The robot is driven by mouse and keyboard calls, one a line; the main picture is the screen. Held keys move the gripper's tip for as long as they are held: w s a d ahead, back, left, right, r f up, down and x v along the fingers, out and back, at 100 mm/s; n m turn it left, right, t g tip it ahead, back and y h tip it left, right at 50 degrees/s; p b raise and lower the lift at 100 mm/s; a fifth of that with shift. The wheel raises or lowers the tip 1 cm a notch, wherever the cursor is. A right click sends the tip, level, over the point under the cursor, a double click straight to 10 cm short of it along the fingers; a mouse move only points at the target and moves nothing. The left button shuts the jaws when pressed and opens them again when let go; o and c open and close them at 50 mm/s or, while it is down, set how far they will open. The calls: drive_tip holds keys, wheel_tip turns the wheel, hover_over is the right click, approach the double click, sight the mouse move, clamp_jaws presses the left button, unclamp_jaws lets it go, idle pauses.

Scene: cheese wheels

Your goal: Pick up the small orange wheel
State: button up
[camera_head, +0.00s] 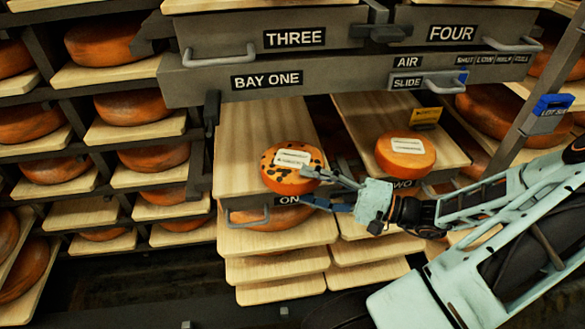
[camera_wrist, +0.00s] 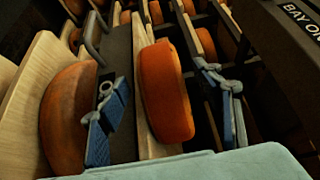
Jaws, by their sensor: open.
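Two labelled wheels stand on pulled-out boards in the head view. The wheel on board ONE (camera_head: 284,181) is orange with dark speckles and a white label. The wheel on board TWO (camera_head: 410,160) is plain orange with a white label. My gripper (camera_head: 307,187) is open at the near right side of the speckled wheel. One finger overlaps that wheel's edge in the picture, and contact cannot be told. In the wrist view, an orange wheel (camera_wrist: 166,92) on a board shows between the spread fingers of my gripper (camera_wrist: 158,90); it looks like the one on ONE.
The BAY ONE front (camera_head: 340,77) with handles hangs above the boards. A handle (camera_head: 247,216) sticks out below the speckled wheel. More wheels fill racks at the left (camera_head: 146,105). A yellow tag (camera_head: 425,115) stands behind the wheel on TWO. A blue-tagged post (camera_head: 550,108) rises at right.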

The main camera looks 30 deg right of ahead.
drive_tip(key=shift+w+a, duration=0.45)
drive_tip(key=shift+w, duration=0.05)
clamp_jaws()
drive_tip(key=shift+r, duration=0.15)
